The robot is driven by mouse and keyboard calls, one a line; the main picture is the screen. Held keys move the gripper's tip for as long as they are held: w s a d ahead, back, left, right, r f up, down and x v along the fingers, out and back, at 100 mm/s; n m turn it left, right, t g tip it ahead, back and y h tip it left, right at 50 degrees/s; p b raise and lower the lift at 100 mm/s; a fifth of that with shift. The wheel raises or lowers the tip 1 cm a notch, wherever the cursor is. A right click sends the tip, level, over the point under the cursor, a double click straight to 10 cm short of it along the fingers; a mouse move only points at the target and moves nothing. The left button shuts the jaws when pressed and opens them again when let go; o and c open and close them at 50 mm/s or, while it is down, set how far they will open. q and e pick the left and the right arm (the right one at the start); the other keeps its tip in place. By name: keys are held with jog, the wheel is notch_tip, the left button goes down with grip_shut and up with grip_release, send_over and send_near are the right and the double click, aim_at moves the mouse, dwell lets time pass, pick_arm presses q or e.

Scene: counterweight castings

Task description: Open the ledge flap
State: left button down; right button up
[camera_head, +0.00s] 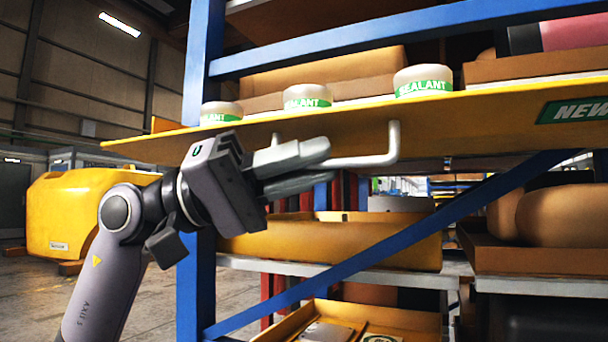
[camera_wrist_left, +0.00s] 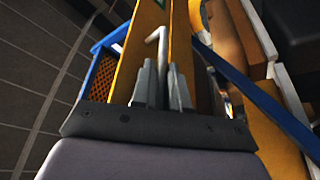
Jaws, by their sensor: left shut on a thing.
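The ledge flap (camera_head: 460,123) is a long yellow panel with a green "NEW" label, running across the blue rack in the head view. A pale U-shaped handle (camera_head: 393,145) hangs from its underside. My left gripper (camera_head: 318,165) is shut on the left part of the handle's bar, with its fingers hiding that part. In the left wrist view the grey fingers (camera_wrist_left: 163,85) close around the pale handle (camera_wrist_left: 156,36). Several white sealant tubs (camera_head: 307,97) with green labels stand in a row along the top of the flap. My right gripper is in neither view.
A blue upright (camera_head: 198,285) and a diagonal blue brace (camera_head: 345,268) stand close to my left arm. Shelves below hold a yellow tray (camera_head: 330,246) and a lower open box (camera_head: 400,322). A yellow machine (camera_head: 80,212) stands behind at left. Open floor lies at lower left.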

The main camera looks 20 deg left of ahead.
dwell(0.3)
pick_arm(q)
jog(key=c, duration=1.5)
grip_release()
jog(key=shift+v, duration=3.6)
